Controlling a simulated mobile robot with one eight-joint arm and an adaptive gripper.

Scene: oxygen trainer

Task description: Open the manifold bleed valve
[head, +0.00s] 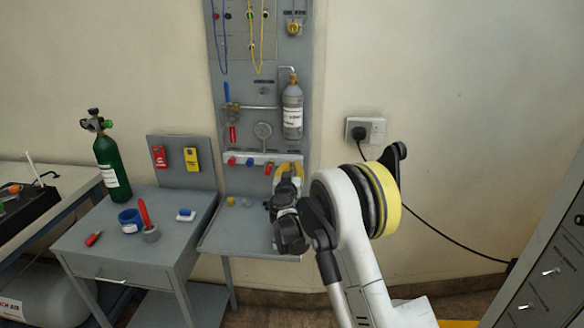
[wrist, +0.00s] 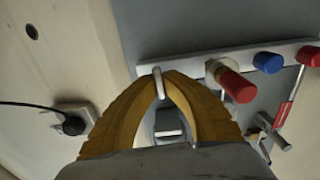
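A pale manifold bar (head: 262,157) runs across the grey panel. It carries a red knob (wrist: 236,84), a blue knob (wrist: 268,62) and another red knob (wrist: 309,56) in the wrist view. A small pale lever (wrist: 158,84) stands at the bar's end past the nearest red knob; it appears to be the bleed valve, though no label is readable. My gripper (wrist: 162,76) has yellow fingers that bow around a gap and converge at the tips, with the lever pinched between them. In the head view my gripper (head: 289,164) hides that end of the bar.
A grey shelf (head: 225,236) juts out below. A side table (head: 145,250) at left holds a green cylinder (head: 113,163). A wall socket (head: 373,130) with a black cable is at right.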

